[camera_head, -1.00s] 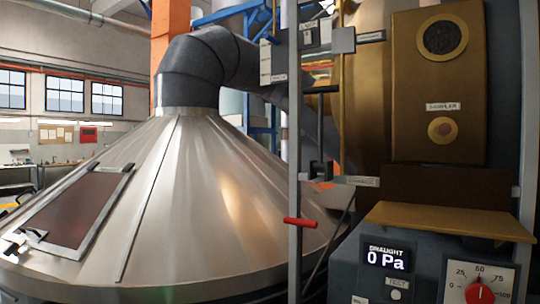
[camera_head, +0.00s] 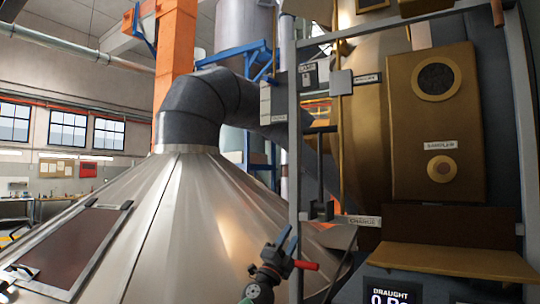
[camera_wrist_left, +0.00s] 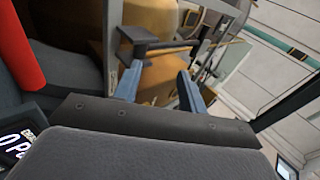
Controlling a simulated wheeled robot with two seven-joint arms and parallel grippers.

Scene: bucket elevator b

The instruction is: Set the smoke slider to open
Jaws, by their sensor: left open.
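No readable label marks the smoke slider, so I cannot tell for sure which part it is. A small grey block (camera_head: 342,82) with a labelled bar (camera_head: 367,78) is on the upright grey post, at upper centre in the head view. A dark vertical handle (camera_head: 320,160) is lower on the post, above a white label (camera_head: 362,220). My left gripper (camera_head: 288,238) is low in the centre, below these parts and pointing up. In the left wrist view its two blue fingers (camera_wrist_left: 160,85) are apart and empty; a dark knob on a rod (camera_wrist_left: 137,38) shows beyond them. My right gripper is out of view.
The wide metal cone (camera_head: 190,220) fills the left. The brass sampler box (camera_head: 435,120), a shelf (camera_head: 455,260) and the draught display (camera_head: 390,296) stand right of the post.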

